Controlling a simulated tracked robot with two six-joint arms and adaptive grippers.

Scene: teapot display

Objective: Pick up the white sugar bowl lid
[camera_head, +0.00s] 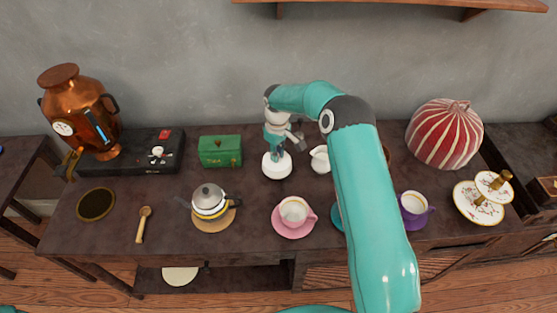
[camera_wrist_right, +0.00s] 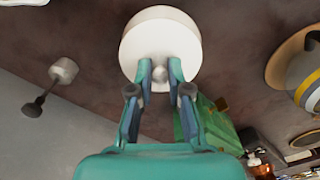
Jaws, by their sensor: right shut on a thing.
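The white sugar bowl (camera_head: 274,171) stands on the dark table in the head view, below my right gripper (camera_head: 283,148). In the right wrist view, the round white lid (camera_wrist_right: 158,42) lies across the bowl's top, with a small knob in its middle. My right gripper (camera_wrist_right: 160,76) is shut on this knob, one fingertip on each side. Whether the lid rests on the bowl or is slightly raised, I cannot tell. My left gripper is out of view.
A green tea box (camera_head: 220,152) stands left of the bowl and a white creamer (camera_head: 320,160) to its right. A pink cup (camera_head: 295,211) and a teapot (camera_head: 208,201) stand in front. A copper urn (camera_head: 85,120) is far left, a striped cozy (camera_head: 444,135) right.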

